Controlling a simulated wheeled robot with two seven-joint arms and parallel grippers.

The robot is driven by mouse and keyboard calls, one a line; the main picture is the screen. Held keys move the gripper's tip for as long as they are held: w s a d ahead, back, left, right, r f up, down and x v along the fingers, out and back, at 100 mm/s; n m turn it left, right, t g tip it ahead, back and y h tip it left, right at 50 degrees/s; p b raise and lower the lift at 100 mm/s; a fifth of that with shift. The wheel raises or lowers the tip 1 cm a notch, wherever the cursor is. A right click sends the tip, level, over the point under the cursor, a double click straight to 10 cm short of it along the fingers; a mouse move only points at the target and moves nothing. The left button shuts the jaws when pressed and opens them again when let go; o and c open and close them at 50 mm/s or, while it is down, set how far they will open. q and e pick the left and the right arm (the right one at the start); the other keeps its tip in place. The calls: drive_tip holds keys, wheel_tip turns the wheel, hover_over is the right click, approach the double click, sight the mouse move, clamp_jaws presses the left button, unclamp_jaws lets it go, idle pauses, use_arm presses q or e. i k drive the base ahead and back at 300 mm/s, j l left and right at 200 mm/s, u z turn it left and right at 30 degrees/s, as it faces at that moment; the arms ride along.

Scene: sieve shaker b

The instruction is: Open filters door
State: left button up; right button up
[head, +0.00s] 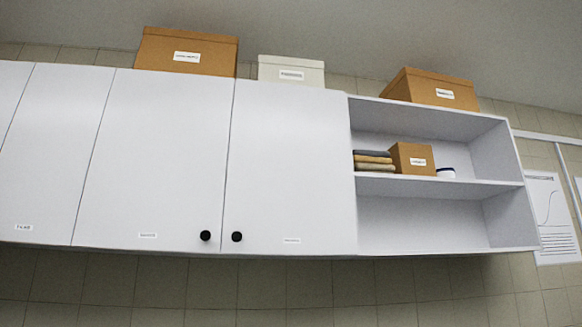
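A row of white wall cabinets with shut doors fills the left and middle of the head view. One door (155,160) has a round black knob (205,235) at its lower right and a small label (147,236). The door to its right (285,165) has a black knob (237,237) at its lower left and another small label (292,240). A further door (55,150) at the left has a label (23,228). The label print is too small to read, so I cannot tell which door is the filters door. Neither gripper is in view.
An open shelf unit (433,183) at the right holds folded cloths (374,161), a brown box (412,158) and a white round item (446,172). Brown boxes (186,52) (430,90) and a white box (291,71) stand on top. The tiled wall below is clear.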

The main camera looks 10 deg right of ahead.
sight(289, 190)
drive_tip(key=i+l, duration=0.7)
drive_tip(key=i, duration=0.1)
